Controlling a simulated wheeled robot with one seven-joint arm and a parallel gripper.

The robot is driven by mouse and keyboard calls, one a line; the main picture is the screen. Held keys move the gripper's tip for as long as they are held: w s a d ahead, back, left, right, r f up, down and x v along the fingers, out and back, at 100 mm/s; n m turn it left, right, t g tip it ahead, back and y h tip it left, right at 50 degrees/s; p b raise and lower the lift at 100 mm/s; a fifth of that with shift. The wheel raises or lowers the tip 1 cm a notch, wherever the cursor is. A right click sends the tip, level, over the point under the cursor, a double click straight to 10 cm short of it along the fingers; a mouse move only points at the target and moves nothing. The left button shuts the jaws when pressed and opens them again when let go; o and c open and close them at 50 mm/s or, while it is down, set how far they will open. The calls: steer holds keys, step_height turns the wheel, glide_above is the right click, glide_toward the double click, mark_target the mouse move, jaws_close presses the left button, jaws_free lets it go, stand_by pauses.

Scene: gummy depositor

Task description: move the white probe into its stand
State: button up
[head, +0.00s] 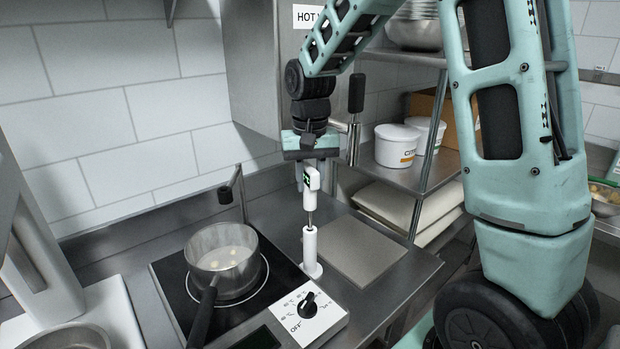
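The white probe (311,198) hangs upright below my gripper (311,165), with a small dark display near its top. My gripper points down and appears shut on the probe's upper part; the fingers are partly hidden. The probe's thin metal tip reaches down to the top of its stand (310,247), a white upright tube on a round foot. The probe's white body is above the stand's rim. I cannot tell whether the tip is inside the tube's opening or just over it.
A pot (222,255) with a dark handle sits on the black hob (172,282) left of the stand. A control box with a knob (308,304) is in front. A flat grey plate (362,248) lies to the right. White tubs (397,147) stand on the shelf behind.

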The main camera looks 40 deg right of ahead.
steer(key=o, duration=0.4)
steer(key=shift+r, duration=0.15)
step_height(320, 180, up, 17)
steer(key=shift+r+b, duration=0.1)
steer(key=shift+b, duration=0.85)
